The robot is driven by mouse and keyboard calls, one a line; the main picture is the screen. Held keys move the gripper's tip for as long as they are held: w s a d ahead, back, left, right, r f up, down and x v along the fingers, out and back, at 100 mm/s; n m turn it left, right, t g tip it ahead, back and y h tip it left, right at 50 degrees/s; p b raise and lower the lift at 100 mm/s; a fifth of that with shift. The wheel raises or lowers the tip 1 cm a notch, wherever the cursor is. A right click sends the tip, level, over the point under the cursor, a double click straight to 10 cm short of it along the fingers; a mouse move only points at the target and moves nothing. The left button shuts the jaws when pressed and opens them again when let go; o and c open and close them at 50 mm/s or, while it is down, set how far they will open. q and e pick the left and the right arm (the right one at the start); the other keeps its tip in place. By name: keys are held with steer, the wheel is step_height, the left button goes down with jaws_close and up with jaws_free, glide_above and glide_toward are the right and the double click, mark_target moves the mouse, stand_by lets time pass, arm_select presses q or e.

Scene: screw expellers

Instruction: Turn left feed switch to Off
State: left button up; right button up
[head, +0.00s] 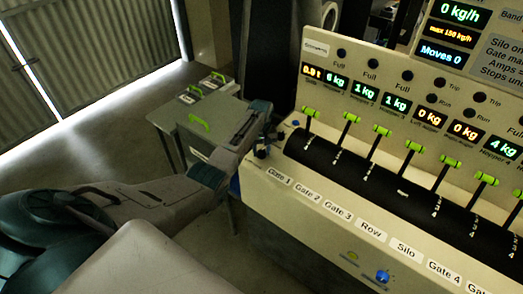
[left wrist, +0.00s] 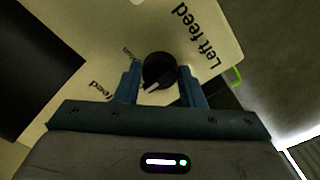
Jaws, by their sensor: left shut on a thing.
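The left feed switch is a round black knob (left wrist: 159,70) with a white pointer mark, on a cream panel beside the "Left feed" label (left wrist: 200,38) in the left wrist view. The pointer aims toward the lower left of that picture. My left gripper (left wrist: 161,77) has its two blue fingers on either side of the knob and is shut on it. In the head view my left gripper (head: 266,143) is at the left end of the console, and the knob is hidden there. Small position labels by the knob are partly covered. My right gripper is not in view.
The cream console (head: 270,195) carries a row of green-topped gate levers (head: 382,131) under lit displays. A blue knob (head: 383,276) is on its front. A small table (head: 157,117) with grey boxes with green handles stands behind my left arm. Open floor lies at left.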

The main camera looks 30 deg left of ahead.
mark_target(262, 150)
arm_select(q)
steer(key=shift+r, duration=0.1)
steer(key=o, duration=1)
steer(key=shift+r+b, duration=1.7)
steer(key=shift+r, duration=3.7)
